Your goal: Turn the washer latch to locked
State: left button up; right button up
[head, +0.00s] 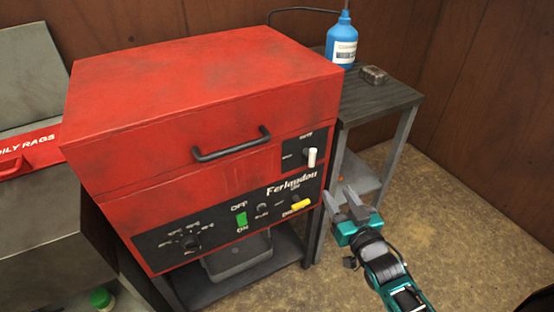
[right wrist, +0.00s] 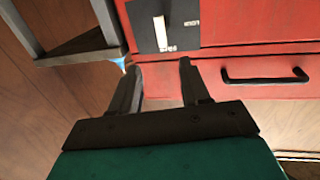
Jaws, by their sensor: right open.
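The red washer (head: 200,90) stands in the middle of the head view with its lid down. Its white latch (head: 311,157) is on a black plate at the upper right of the front, and the lever stands about upright. In the right wrist view the latch (right wrist: 160,33) shows as a white bar on the dark plate, beyond the fingertips. The plate's lettering is too small to read. My right gripper (head: 341,197) is open and empty, right of the washer's front and below the latch, apart from it. It also shows in the right wrist view (right wrist: 160,68). My left gripper is not in view.
A black lid handle (head: 232,144), green switch (head: 241,219) and yellow knob (head: 301,204) are on the washer's front. A dark side table (head: 385,100) stands to the right, bearing a blue bottle (head: 342,42). A grey rag bin (head: 30,75) is left. Floor at right is clear.

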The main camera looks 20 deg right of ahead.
aim_at(314, 157)
jog(key=w, duration=0.4)
jog(key=w+b, duration=0.1)
jog(key=w, duration=0.4)
jog(key=w+d, duration=0.1)
jog(key=w, duration=0.3)
jog(key=shift+w+d+r+b, duration=0.1)
jog(key=shift+w+b, duration=0.1)
jog(key=shift+b, duration=0.1)
grip_shut()
